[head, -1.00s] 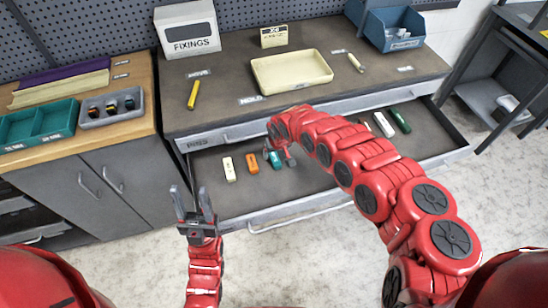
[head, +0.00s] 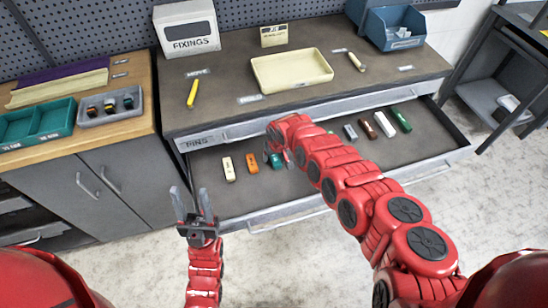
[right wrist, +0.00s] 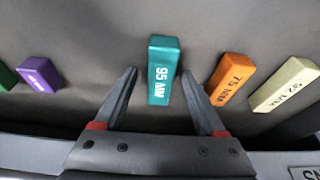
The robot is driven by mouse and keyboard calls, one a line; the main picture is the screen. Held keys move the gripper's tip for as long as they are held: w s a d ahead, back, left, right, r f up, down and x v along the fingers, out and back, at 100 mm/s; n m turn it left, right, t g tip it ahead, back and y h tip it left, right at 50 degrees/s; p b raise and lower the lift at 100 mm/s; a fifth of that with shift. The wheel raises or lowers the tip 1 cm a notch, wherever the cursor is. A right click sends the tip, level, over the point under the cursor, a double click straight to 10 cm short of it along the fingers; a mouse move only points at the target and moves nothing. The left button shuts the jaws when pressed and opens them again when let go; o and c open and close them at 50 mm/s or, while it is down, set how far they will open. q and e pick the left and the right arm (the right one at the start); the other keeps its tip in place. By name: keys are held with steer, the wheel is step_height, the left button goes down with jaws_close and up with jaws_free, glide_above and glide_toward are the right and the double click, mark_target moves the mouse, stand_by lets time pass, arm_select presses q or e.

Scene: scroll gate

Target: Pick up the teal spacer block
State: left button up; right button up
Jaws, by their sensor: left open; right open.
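The teal spacer block (right wrist: 162,72), marked 95 MM, lies in the open drawer. In the right wrist view it stands between the two open fingers of my right gripper (right wrist: 160,98), with a gap on each side. In the head view the teal block (head: 276,160) is partly hidden by my right gripper (head: 275,154) and arm, which reach down into the drawer. My left gripper (head: 192,205) is open and empty, raised in front of the cabinet, away from the block.
An orange block (right wrist: 231,79) and a cream block (right wrist: 286,84) lie right of the teal one in the wrist view; a purple block (right wrist: 39,75) lies left. The drawer's front (head: 290,212) is near. A cream tray (head: 291,70) sits on the bench above.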

jaws_close()
stand_by(0.5)
